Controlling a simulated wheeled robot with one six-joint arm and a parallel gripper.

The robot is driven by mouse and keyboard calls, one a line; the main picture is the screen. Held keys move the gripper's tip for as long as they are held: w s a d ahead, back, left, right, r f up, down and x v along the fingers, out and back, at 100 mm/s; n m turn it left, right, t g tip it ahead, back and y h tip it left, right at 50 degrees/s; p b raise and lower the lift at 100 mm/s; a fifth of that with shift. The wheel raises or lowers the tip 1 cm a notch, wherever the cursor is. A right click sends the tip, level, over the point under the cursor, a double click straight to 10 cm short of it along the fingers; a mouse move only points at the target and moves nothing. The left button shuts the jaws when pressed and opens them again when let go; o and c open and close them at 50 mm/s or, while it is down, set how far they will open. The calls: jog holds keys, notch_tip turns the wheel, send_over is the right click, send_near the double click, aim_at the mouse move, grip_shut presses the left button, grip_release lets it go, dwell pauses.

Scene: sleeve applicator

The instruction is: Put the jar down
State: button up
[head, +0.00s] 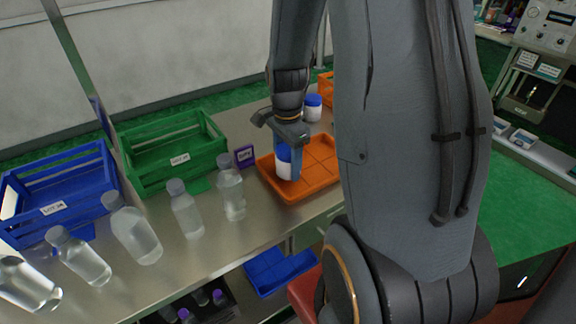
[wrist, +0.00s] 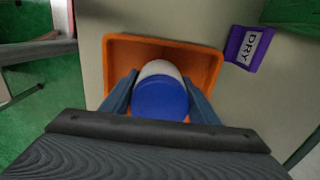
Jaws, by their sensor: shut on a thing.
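My gripper (wrist: 160,97) is shut on a white jar with a blue lid (wrist: 160,96), one finger on each side of it. In the head view the jar (head: 284,165) is upright in my gripper (head: 287,148), over the left part of an orange tray (head: 312,187). The tray's rim also shows around the jar in the wrist view (wrist: 205,66). I cannot tell whether the jar's base touches the tray floor. The gripper and my arm hide part of the jar and tray.
A purple sign reading DRY (wrist: 248,47) stands beside the tray. Another blue-lidded jar (head: 312,107) stands behind. Several clear bottles (head: 185,210), a green crate (head: 165,155) and a blue crate (head: 60,195) are on the metal counter to the left.

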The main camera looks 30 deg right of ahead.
jog(key=shift+f, duration=0.8)
jog(key=shift+f, duration=0.2)
jog(key=o, duration=1.2)
jog(key=shift+r, duration=0.1)
notch_tip(320, 180, up, 12)
jog(key=shift+r+b, duration=0.1)
jog(key=shift+b, duration=0.95)
